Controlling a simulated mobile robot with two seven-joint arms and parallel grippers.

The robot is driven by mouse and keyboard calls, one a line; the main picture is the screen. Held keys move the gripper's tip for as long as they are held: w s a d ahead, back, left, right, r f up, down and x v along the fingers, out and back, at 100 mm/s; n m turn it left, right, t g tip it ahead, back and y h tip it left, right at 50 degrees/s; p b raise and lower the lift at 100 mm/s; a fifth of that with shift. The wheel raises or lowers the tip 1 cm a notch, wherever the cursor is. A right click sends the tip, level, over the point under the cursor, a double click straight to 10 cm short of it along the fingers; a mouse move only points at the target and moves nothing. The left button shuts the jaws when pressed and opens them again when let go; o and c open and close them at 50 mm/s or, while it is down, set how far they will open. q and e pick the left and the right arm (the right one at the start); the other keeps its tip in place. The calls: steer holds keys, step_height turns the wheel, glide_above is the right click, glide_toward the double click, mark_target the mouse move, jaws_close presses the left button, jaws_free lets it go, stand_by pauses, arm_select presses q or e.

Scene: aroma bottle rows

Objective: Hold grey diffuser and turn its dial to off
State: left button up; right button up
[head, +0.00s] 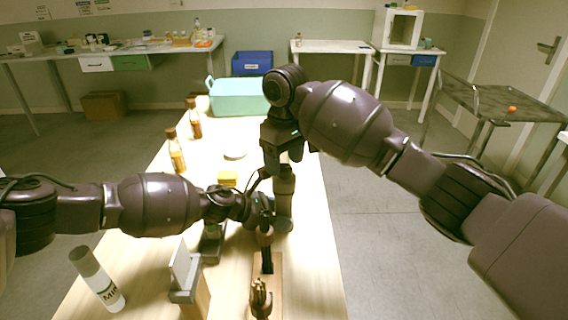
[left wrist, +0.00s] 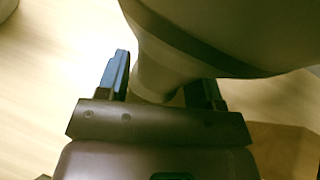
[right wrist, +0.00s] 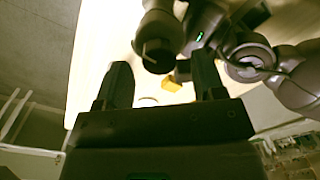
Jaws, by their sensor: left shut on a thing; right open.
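The grey diffuser (head: 284,186) stands on the table, dark and roughly cylindrical, partly hidden behind my arms. My left gripper (head: 262,190) reaches it from the left. In the left wrist view, my left gripper (left wrist: 162,85) is shut around the narrow neck of the diffuser (left wrist: 225,35), whose wide body overhangs the fingers. My right gripper (head: 284,150) is above the diffuser, pointing down. In the right wrist view, my right gripper (right wrist: 160,82) is open and empty, with a dark round-ended piece, likely the diffuser top (right wrist: 158,52), beyond its fingertips. I cannot read the dial setting.
Amber bottles (head: 176,152) and a teal basket (head: 238,97) stand farther back. A yellow block (head: 228,178) lies left of the diffuser.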

mark_target(285, 166)
arm_select(q)
steer(key=shift+s+a+f, duration=0.1)
steer(key=shift+f, duration=0.3)
arm_select(e)
step_height(285, 166, up, 10)
steer(key=shift+r, duration=0.25)
steer(key=shift+d, duration=0.1)
arm_select(q)
steer(key=o, duration=0.8)
steer(key=shift+r, duration=0.1)
